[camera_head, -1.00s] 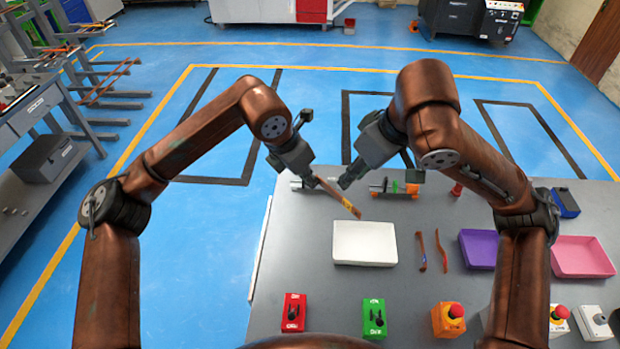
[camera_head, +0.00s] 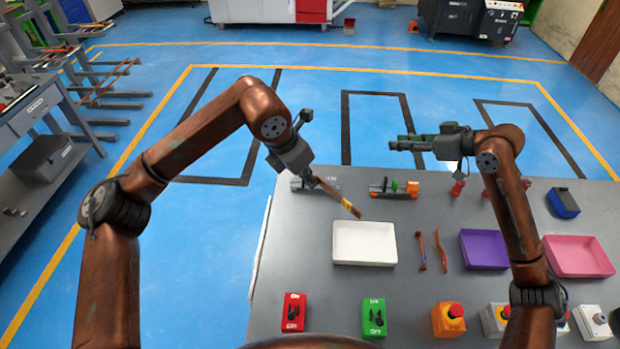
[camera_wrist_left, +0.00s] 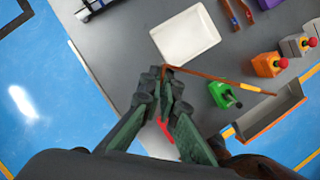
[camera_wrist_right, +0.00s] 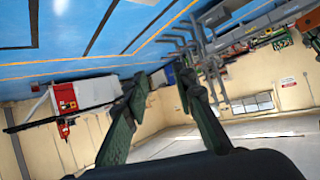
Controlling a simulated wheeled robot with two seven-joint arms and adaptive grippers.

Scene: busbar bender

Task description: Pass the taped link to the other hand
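The taped link (camera_head: 341,198) is a thin copper strip with a yellow band near its far end. My left gripper (camera_head: 314,181) is shut on its other end and holds it tilted above the bench, behind the white tray. In the left wrist view the link (camera_wrist_left: 215,78) sticks out sideways from the fingertips (camera_wrist_left: 163,76). My right gripper (camera_head: 397,143) is apart from the link, up and to the right of it, with its fingers pointing left. In the right wrist view its fingers (camera_wrist_right: 160,85) are spread, with nothing between them.
On the grey bench lie an empty white tray (camera_head: 364,258), two copper strips (camera_head: 422,250), a purple tray (camera_head: 484,265) and a pink tray (camera_head: 578,273). Red (camera_head: 294,312) and green (camera_head: 374,318) switches and several push-button boxes line the front. A small orange-ended fixture (camera_head: 396,188) stands behind.

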